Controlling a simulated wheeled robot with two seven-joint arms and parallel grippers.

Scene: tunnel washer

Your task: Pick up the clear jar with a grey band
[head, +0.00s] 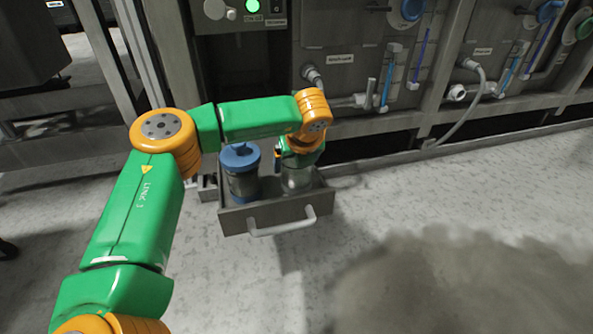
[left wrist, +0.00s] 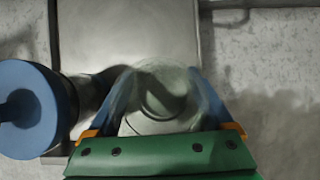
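The clear jar (head: 297,182) stands upright in the right part of an open metal drawer, below my left gripper. Its upper part is hidden by the gripper in the head view, and I cannot make out a grey band. In the left wrist view the round top of the clear jar (left wrist: 160,100) lies between the two blue fingers of my left gripper (left wrist: 160,88). The fingers are on either side of it, with little or no gap; whether they press on it I cannot tell. My right gripper is not in view.
A jar with a blue lid (head: 240,158) stands just left in the same drawer (head: 235,222), and close beside the gripper in the left wrist view (left wrist: 35,108). The drawer has a pale front handle (head: 283,226). Machine panels with hoses stand behind. The floor right is clear.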

